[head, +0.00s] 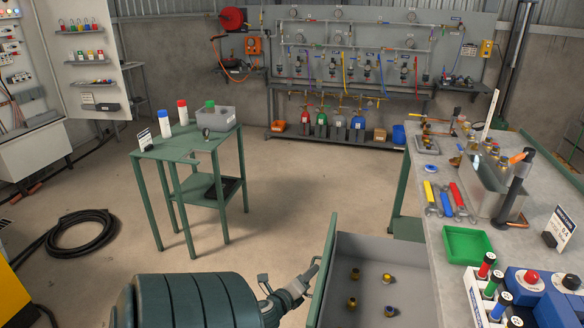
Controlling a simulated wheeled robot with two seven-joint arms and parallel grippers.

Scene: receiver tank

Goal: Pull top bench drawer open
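The top bench drawer stands pulled well out from the workbench on the right, its grey tray (381,248) showing. Several brass fittings (352,302) lie inside it. Its green front panel (326,266) faces left. My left gripper (308,277) is at the outer face of this panel, with its fingertips close against it. The drawer's handle is not clear there, and the small, partly hidden fingers do not show whether they are closed on it. My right gripper is not in view.
The workbench top (433,266) holds wrenches (447,200), a green tray (466,244) and a marker rack (487,300). A green side table (178,150) stands left of centre. A black hose coil (82,233) lies on the floor. The floor between table and drawer is clear.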

